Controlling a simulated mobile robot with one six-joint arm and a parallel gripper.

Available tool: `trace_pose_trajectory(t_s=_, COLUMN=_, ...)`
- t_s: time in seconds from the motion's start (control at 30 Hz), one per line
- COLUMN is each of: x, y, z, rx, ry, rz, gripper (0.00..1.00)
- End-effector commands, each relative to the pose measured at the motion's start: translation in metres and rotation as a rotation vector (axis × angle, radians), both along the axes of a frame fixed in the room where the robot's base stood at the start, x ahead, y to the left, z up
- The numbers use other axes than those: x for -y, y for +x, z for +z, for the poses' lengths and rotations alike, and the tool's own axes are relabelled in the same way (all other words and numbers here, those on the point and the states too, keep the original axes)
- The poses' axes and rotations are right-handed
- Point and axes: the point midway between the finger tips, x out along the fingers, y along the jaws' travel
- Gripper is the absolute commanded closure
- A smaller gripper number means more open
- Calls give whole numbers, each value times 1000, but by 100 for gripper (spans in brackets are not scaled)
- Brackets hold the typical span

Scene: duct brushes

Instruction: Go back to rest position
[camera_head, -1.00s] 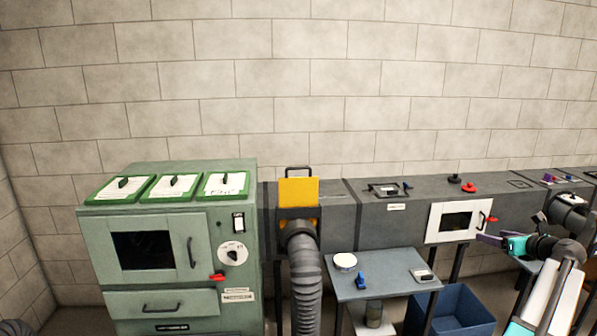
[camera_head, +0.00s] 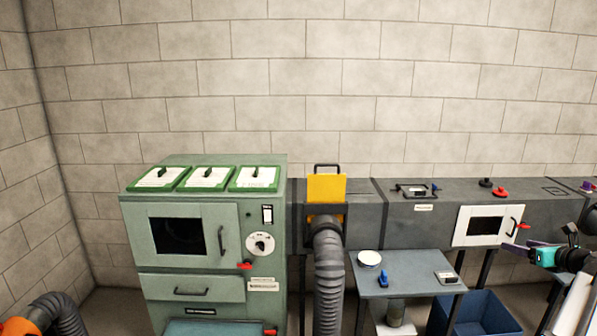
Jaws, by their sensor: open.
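My gripper (camera_head: 518,249) is at the right edge of the head view, with dark purple fingers and a teal body. It is open and I see nothing held in it. It appears in front of the lower right of the white-framed duct door (camera_head: 462,226), close to its red latch (camera_head: 523,227). I cannot tell whether it touches the door. My arm runs down and out of the picture at the lower right.
A green cabinet (camera_head: 133,235) stands at left, a grey duct (camera_head: 400,222) along the wall. A small table (camera_head: 410,268) holds a white round lid (camera_head: 370,258) and a blue item (camera_head: 384,280). A blue bin (camera_head: 470,308) is on the floor. An orange-ended hose (camera_head: 62,312) is lower left.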

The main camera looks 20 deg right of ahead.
Motion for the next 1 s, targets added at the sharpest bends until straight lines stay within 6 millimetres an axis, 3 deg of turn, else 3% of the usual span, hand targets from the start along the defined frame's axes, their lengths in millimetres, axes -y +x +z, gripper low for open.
trace_pose_trajectory(t_s=0.37, x=-54, y=77, z=-40, rx=-17, ry=44, rz=109, gripper=36)
trace_pose_trajectory(t_s=0.7, x=-165, y=175, z=-121, rx=-70, ry=126, rz=276, gripper=36)
trace_pose_trajectory(t_s=1.0, x=-280, y=228, z=-202, rx=-164, ry=180, rz=424, gripper=36)
